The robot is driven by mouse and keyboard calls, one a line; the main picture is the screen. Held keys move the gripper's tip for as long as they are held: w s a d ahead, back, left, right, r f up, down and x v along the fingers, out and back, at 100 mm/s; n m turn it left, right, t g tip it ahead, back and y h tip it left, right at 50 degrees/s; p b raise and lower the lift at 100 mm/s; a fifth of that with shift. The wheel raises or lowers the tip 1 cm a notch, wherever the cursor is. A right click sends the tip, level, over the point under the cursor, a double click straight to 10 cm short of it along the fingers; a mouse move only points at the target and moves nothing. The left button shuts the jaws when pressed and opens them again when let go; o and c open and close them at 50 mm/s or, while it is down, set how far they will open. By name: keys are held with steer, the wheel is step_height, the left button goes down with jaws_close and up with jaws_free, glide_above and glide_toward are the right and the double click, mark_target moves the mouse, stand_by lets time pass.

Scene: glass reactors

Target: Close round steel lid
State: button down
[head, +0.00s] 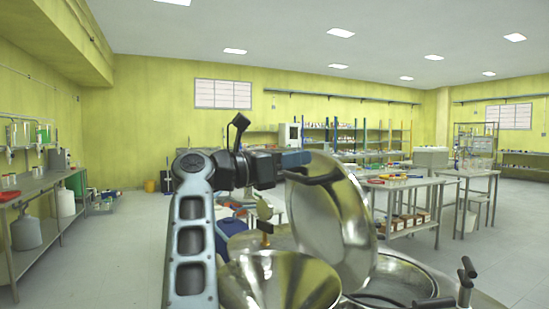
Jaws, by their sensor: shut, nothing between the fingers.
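The round steel lid (325,222) stands open, tilted steeply up on the left side of a steel reactor vessel (405,278). Its shiny face is turned toward me, and the vessel's round opening shows to its right. My gripper (298,159) is shut and empty at the lid's upper left edge. A dark curved piece lies just below the fingers across the lid's top. I cannot tell whether the fingers touch the lid. The lid's hinge is hidden.
A wide steel cone or bowl (280,281) sits in front of the lid. Dark handles (466,276) stand up at the vessel's right. A workbench (410,183) with tools is behind to the right, and a steel side table (35,190) is at left. Open floor lies between.

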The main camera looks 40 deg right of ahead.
steer(key=shift+x, duration=1.25)
